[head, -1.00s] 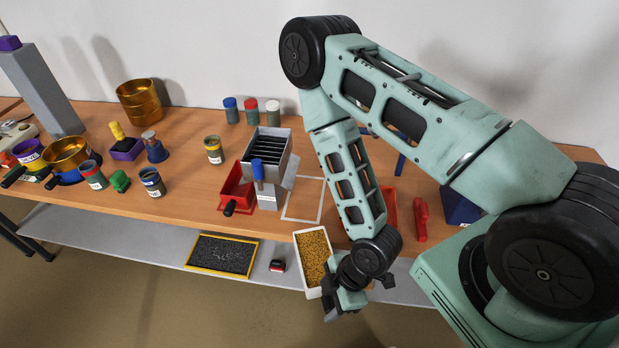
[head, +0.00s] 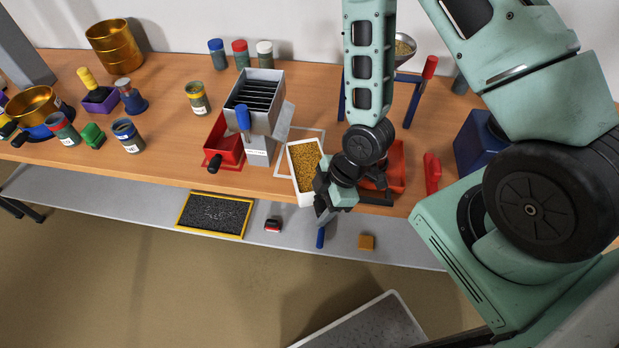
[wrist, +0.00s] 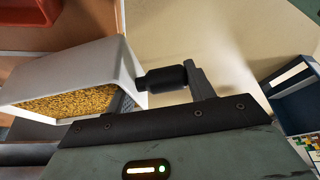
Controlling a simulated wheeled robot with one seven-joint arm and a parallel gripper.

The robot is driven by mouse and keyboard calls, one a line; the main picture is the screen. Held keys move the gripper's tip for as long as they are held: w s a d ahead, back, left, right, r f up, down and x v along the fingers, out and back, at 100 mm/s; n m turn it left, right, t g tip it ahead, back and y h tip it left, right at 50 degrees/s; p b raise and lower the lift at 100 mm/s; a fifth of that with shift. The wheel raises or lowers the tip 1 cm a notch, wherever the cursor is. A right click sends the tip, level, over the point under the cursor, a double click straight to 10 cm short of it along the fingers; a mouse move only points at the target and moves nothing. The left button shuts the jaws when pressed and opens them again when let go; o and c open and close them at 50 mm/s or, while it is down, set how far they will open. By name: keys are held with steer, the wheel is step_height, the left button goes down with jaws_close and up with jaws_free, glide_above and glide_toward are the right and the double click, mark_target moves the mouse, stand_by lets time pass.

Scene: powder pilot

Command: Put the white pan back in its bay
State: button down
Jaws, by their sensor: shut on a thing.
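The white pan (head: 305,168) is full of yellow-brown grains and hangs at the table's front edge in the head view. It also shows at the left in the wrist view (wrist: 95,62). My gripper (head: 328,190) is shut on the pan's black handle (wrist: 162,79). The grey slotted divider box (head: 258,105) stands left of the pan. A red pan (head: 222,148) sits at its left side. A white outlined square (head: 312,131) lies on the table right of the box, partly hidden behind the pan. Which spot is the pan's bay is not clearly marked.
A red tray (head: 397,165) and red scoop (head: 432,172) lie right of my gripper. A blue stand with a funnel (head: 404,48) is behind my arm. A black sieve tray (head: 212,214) lies on the lower shelf (head: 150,195). Several jars stand on the left.

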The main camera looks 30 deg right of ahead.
mark_target(306, 178)
steer(key=w, duration=0.2)
steer(key=w+d+p, duration=0.1)
steer(key=w, duration=0.3)
steer(key=shift+w+d+r+p, duration=0.1)
steer(key=shift+d+r+p, duration=0.15)
steer(key=shift+p, duration=0.05)
steer(key=shift+w+d+f, duration=0.1)
steer(key=shift+w+f, duration=0.05)
steer(key=shift+w, duration=0.35)
steer(key=w+p, duration=0.1)
steer(key=w+d, duration=0.1)
steer(key=w, duration=0.1)
steer(key=shift+w+p, duration=0.1)
steer(key=shift+p, duration=0.25)
steer(key=shift+a+f, duration=0.1)
steer(key=shift+f, duration=0.7)
steer(key=shift+f, duration=0.1)
steer(key=c, duration=0.6)
jaws_free()
steer(key=shift+o, duration=0.2)
